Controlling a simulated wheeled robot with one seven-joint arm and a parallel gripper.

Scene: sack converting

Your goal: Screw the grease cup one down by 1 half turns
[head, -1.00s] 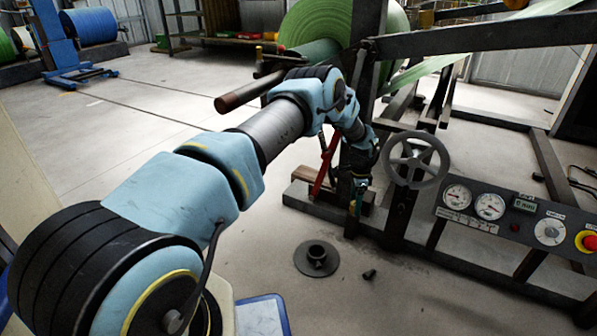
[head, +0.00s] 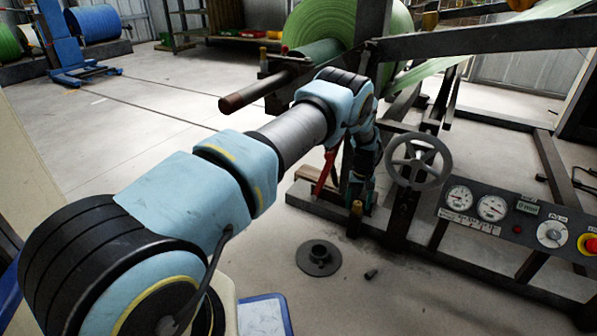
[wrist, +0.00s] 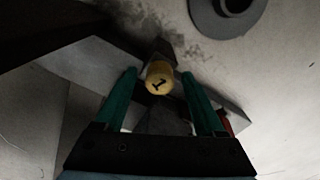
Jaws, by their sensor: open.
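Grease cup one is a small yellow cap with a dark "1" on it (wrist: 159,77). In the wrist view it shows between the tips of my gripper's green fingers (wrist: 159,74), with a gap on either side. The fingers are open and hold nothing. I cannot tell whether the tips are level with the cup or short of it. In the head view a small brass-coloured cup (head: 356,208) stands low on the machine frame, just below my gripper (head: 359,194), whose fingers are small and dark there.
A spoked handwheel (head: 418,161) and a gauge panel (head: 515,218) stand to the right of my gripper. A red-handled part (head: 325,172) is close on its left. A round dark flange (head: 319,257) and a small dark piece (head: 371,274) lie on the floor in front.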

